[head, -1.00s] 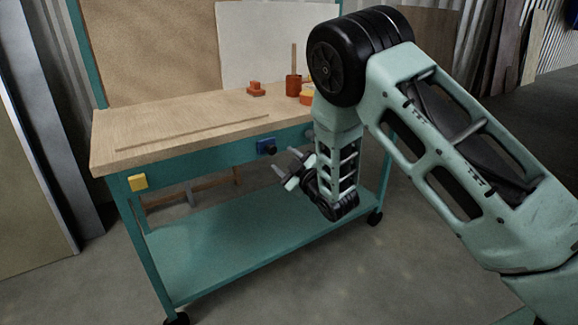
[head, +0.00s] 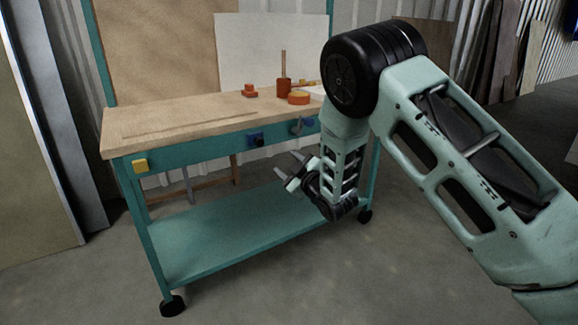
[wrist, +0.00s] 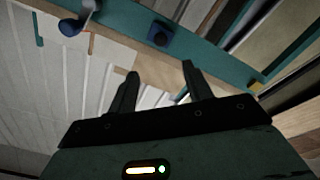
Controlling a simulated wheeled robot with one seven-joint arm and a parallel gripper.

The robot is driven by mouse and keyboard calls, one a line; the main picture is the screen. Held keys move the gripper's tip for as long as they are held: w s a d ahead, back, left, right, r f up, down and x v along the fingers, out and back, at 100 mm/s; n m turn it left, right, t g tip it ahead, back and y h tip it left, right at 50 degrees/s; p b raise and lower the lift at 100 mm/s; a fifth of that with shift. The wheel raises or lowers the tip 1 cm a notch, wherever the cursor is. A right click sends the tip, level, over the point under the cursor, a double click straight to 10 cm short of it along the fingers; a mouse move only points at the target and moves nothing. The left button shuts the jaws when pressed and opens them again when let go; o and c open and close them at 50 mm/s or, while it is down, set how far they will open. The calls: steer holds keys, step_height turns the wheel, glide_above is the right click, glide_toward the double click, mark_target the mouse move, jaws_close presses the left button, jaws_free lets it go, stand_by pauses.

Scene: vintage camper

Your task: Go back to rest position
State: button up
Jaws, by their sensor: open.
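My gripper (head: 291,172) is open and empty in the head view. It hangs at the end of my folded arm, in front of the workbench (head: 200,150) and below the level of its wooden top. In the wrist view my gripper (wrist: 158,82) shows two dark fingers spread apart with nothing between them. The bench's teal front rail (wrist: 190,55) passes beyond the fingers there.
On the bench top stand an orange-red cup (head: 284,86), an orange round piece (head: 299,98) and a small red block (head: 250,91). A blue fixture (head: 255,138) and a yellow block (head: 140,165) sit on the front rail. Bare floor (head: 290,280) lies in front.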

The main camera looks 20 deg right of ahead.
steer(key=s+a+r+m+g, duration=0.1)
steer(key=s+a+g, duration=0.2)
steer(key=s, duration=0.3)
steer(key=s+a+r+m+g+h, duration=0.1)
steer(key=s+a+m+g, duration=0.1)
steer(key=s+a+g, duration=0.3)
steer(key=s+a+m+g, duration=0.1)
steer(key=s+a+g, duration=0.1)
steer(key=s, duration=0.6)
steer(key=s+d+r+g+h, duration=0.1)
steer(key=s+d+g+h, duration=0.15)
steer(key=s, duration=1.05)
steer(key=s+d+r+g+h, duration=0.15)
steer(key=s+g, duration=0.25)
steer(key=s, duration=0.9)
step_height(320, 180, up, 25)
steer(key=s+p, duration=0.2)
steer(key=p, duration=2.2)
steer(key=shift+s+f+n+g+y, duration=0.2)
steer(key=shift+n+g+y, duration=0.1)
steer(key=shift+g, duration=0.15)
